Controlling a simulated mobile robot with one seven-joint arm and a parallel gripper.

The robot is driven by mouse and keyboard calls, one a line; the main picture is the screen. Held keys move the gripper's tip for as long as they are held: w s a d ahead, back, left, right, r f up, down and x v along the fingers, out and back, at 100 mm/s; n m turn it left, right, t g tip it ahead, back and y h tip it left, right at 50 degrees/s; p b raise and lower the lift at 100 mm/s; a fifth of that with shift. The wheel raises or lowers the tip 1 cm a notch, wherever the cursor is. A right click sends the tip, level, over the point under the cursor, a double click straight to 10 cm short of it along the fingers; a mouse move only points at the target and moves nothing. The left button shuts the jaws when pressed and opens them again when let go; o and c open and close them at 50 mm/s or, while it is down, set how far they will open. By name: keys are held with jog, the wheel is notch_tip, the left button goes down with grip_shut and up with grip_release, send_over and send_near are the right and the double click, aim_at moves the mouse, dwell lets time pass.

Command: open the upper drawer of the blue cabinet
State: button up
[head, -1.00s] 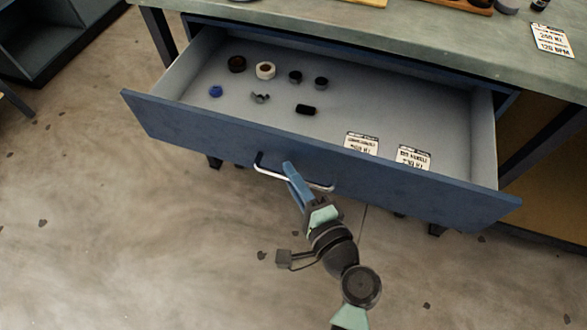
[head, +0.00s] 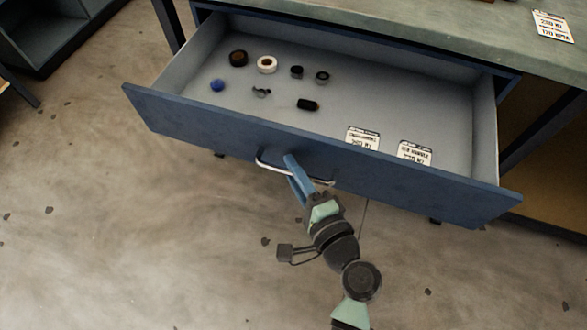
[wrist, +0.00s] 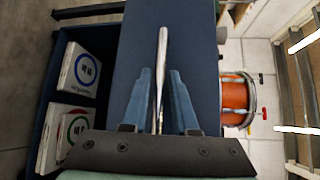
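The upper drawer (head: 340,160) of the blue cabinet is pulled far out, its grey inside showing from above. Its blue front also fills the middle of the wrist view (wrist: 190,40). The silver bar handle (head: 268,166) runs across the drawer front and shows upright in the wrist view (wrist: 162,45). My gripper (head: 292,165) is at the handle. In the wrist view, its two blue fingers (wrist: 160,90) stand on either side of the bar with a gap on each side, so it is open around the handle. It holds nothing.
The drawer holds a dark roll (head: 238,58), a white roll (head: 267,64), a blue cap (head: 217,86), a black piece (head: 308,104) and two labels (head: 415,152). The green bench top (head: 400,30) is behind. An orange drum (wrist: 236,97) is at right. The floor in front is clear.

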jog(key=p+v, duration=0.1)
jog(key=v, duration=1.2)
jog(key=shift+p, duration=0.3)
